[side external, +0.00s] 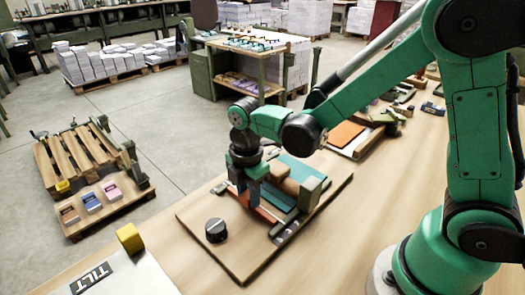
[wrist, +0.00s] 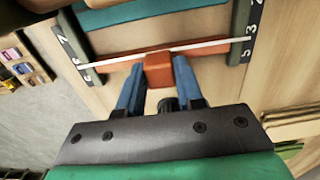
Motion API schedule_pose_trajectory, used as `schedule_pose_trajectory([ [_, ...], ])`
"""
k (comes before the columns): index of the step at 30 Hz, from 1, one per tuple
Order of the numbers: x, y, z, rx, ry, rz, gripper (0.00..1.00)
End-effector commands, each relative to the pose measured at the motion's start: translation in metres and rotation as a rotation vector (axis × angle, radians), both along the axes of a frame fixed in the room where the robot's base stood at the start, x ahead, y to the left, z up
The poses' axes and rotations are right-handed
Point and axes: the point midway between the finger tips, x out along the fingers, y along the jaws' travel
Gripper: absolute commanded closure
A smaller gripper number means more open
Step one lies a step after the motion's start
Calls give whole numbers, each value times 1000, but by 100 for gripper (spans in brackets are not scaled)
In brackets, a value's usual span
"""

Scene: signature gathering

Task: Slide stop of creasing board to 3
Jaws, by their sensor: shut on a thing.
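The creasing board (side external: 247,266) is a wooden board lying on the table, with a teal sheet (wrist: 130,12) on it. Its orange stop (wrist: 205,54) is a bar across the board with a raised block (wrist: 159,72) in the middle. Dark number scales, left (wrist: 71,40) and right (wrist: 250,38), flank the bar; small digits show, but which one the stop lines up with is unclear. My gripper (wrist: 160,78) has its blue fingers on both sides of the block, shut on it. In the side external view my gripper (side external: 251,186) partly hides the stop (side external: 264,211).
A black knob (side external: 215,230) stands on the board's near left corner. Other tools and an orange sheet (side external: 345,135) lie farther back on the table. Pallets stand on the floor at left.

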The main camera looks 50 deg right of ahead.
Motion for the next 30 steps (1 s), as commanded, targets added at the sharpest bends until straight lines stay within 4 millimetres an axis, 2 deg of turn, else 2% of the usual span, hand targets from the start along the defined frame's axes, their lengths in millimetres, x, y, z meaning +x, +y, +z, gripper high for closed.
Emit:
schedule_pose_trajectory([
  [1,0,0,0,0,-2,0,60],
  [3,0,0,0,0,-1,0,40],
  [4,0,0,0,0,-1,0,37],
  [14,0,0,2,0,0,0,37],
  [24,0,0,43,0,-1,0,37],
  [30,0,0,56,0,-1,0,37],
])
